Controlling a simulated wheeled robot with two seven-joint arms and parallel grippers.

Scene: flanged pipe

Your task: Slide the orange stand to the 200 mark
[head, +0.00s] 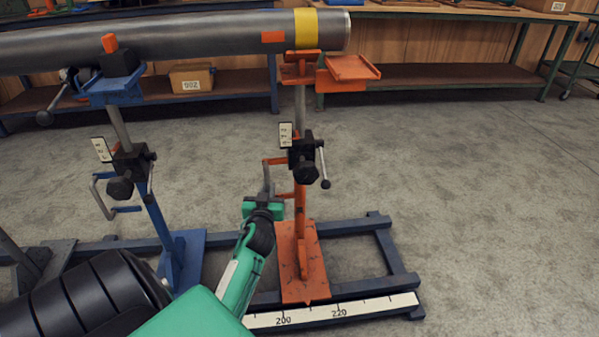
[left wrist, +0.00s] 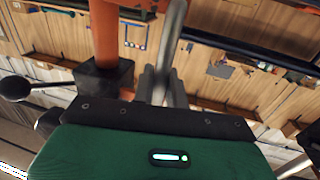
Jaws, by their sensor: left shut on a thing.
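The orange stand (head: 302,262) is upright on the dark blue rail frame. The front tip of its base lies between the 200 and 220 marks of the white scale (head: 360,308). Its head is under the yellow band of the grey pipe (head: 200,35). My left gripper (head: 266,193) reaches in from the lower left and is shut on a grey bar at the left of the stand's post, by its orange crank. In the left wrist view the fingers (left wrist: 160,85) close around this bar (left wrist: 174,45); the exact contact is partly hidden. My right gripper is not in view.
A blue stand (head: 125,95) with a crank is under the pipe to the left. The rail frame (head: 395,260) extends right past the orange base. Benches with boxes (head: 192,78) line the back wall. The floor at right is clear.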

